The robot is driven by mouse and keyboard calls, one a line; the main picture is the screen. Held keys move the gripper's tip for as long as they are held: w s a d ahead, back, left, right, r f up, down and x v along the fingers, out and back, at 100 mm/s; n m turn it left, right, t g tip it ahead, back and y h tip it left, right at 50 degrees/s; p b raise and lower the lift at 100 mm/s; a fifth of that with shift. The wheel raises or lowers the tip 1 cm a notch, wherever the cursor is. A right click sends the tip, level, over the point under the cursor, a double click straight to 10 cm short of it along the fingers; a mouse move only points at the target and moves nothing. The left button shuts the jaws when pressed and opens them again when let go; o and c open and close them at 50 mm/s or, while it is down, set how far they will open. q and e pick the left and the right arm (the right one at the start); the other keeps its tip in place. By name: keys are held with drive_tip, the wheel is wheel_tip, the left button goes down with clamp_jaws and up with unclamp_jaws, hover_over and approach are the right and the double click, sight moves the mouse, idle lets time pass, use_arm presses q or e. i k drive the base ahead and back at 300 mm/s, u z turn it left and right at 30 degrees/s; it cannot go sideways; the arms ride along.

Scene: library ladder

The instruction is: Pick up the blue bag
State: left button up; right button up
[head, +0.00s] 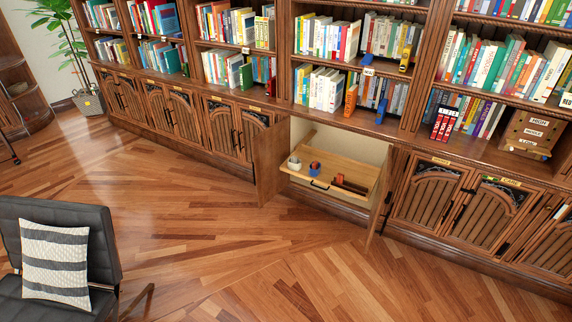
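I see no blue bag that I can make out in the head view. Small blue things do show: a blue upright piece (381,111) on the lower shelf beside books, and a small blue and orange item (315,168) in a pulled-out wooden tray (345,168) in the low cabinet. Neither can be told to be a bag. Neither of my grippers is in view.
Tall wooden bookcases (280,75) with low cabinets line the back; two cabinet doors stand open beside the tray. A black chair (60,225) with a striped cushion (55,262) is at lower left. A potted plant (72,45) stands at upper left. The wooden floor (230,240) is clear.

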sight(313, 173)
drive_tip(key=u, duration=0.6)
drive_tip(key=i, duration=2.95)
drive_tip(key=z, duration=0.95)
drive_tip(key=i, duration=0.65)
drive_tip(key=z, duration=0.3)
